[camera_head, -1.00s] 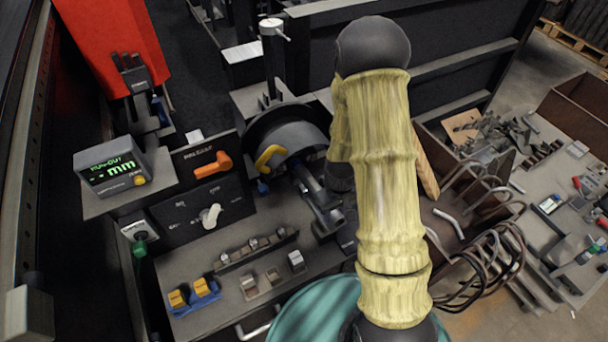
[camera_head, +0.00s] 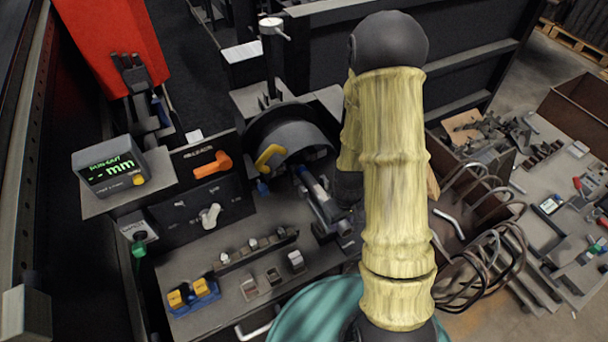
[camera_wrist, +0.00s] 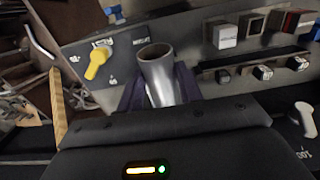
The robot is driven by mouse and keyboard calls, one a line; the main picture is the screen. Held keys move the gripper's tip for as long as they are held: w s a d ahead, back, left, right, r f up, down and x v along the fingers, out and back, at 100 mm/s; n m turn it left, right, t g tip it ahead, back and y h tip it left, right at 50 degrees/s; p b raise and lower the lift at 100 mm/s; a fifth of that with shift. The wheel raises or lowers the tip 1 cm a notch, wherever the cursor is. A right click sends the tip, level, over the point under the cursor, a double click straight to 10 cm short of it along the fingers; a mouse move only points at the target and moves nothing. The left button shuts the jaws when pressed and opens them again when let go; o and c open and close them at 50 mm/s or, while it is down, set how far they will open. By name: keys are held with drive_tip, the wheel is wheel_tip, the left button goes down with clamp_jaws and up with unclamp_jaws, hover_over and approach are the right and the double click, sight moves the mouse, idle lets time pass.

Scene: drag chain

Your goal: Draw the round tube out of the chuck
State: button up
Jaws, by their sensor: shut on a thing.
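The round tube (camera_wrist: 158,72) is silver, and its open end shows in the wrist view. My gripper (camera_wrist: 160,90) is shut on it, with dark fingers on both sides. In the head view the tube (camera_head: 318,196) lies slanted in front of the dark chuck housing (camera_head: 290,130), its far end close to the housing's opening. I cannot tell whether that end is still inside the chuck. My yellow-sleeved arm hides part of the area to the right of the tube.
A rack of small blocks (camera_head: 256,247) and a blue holder with yellow pieces (camera_head: 193,295) stand on the bench front. A run-out display (camera_head: 110,166) and an orange lever (camera_head: 212,165) are at left. Bent pipes (camera_head: 490,262) hang at right.

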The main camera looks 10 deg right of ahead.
drive_tip(key=shift+s+d+r, duration=0.1)
drive_tip(key=shift+s, duration=0.3)
drive_tip(key=o, duration=1.2)
drive_tip(key=shift+c, duration=0.2)
wheel_tip(320, 180, up, 17)
drive_tip(key=shift+r, duration=0.2)
